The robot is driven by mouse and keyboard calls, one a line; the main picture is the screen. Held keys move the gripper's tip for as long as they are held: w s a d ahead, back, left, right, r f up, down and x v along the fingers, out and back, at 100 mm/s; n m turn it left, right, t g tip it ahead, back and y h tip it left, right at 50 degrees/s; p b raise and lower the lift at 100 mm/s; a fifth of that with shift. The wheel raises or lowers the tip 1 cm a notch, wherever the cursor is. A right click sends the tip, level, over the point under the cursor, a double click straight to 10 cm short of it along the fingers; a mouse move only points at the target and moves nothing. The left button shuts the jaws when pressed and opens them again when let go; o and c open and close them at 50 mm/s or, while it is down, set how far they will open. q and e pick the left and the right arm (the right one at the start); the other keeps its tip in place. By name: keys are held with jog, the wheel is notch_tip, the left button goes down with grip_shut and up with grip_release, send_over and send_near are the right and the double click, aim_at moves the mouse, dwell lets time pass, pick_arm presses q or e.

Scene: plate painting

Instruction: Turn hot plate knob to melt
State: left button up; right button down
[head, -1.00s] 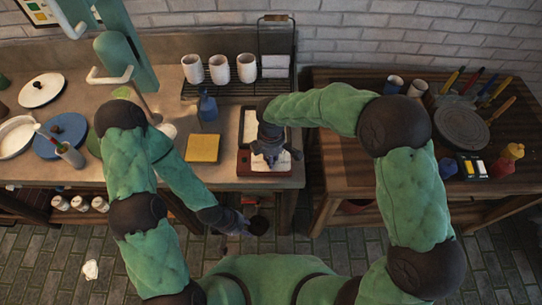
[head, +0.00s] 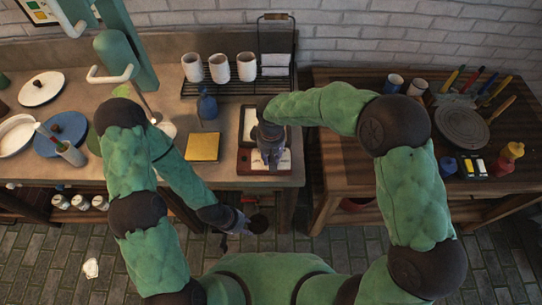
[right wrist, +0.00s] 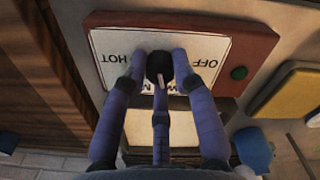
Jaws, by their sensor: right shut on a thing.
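The hot plate (head: 250,168) is a red-brown box with a pale label panel at the table's front edge. In the right wrist view its panel (right wrist: 105,48) reads "OFF" on the right and "HOT" on the left, upside down. Lettering nearer the gripper is partly covered by the fingers. The black knob (right wrist: 159,65) is in the panel's middle, with a pale mark on it. My right gripper (right wrist: 160,72) points down with its purple fingers shut around the knob. My left gripper (head: 245,222) hangs low in front of the table, small and dark, its fingers unclear.
A yellow block (head: 203,147) and a blue bottle (head: 207,105) stand left of the hot plate. White cups (head: 219,68) stand on a rack behind. A wooden side table (head: 335,100) holds a round pan (head: 461,125) and bottles. A green button (right wrist: 239,73) is on the hot plate.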

jog(key=m, duration=0.4)
jog(key=shift+m+b, duration=0.3)
jog(key=shift+m, duration=1.9)
jog(key=shift+b, duration=0.3)
jog(key=c, duration=1)
grip_release()
notch_tip(320, 180, up, 12)
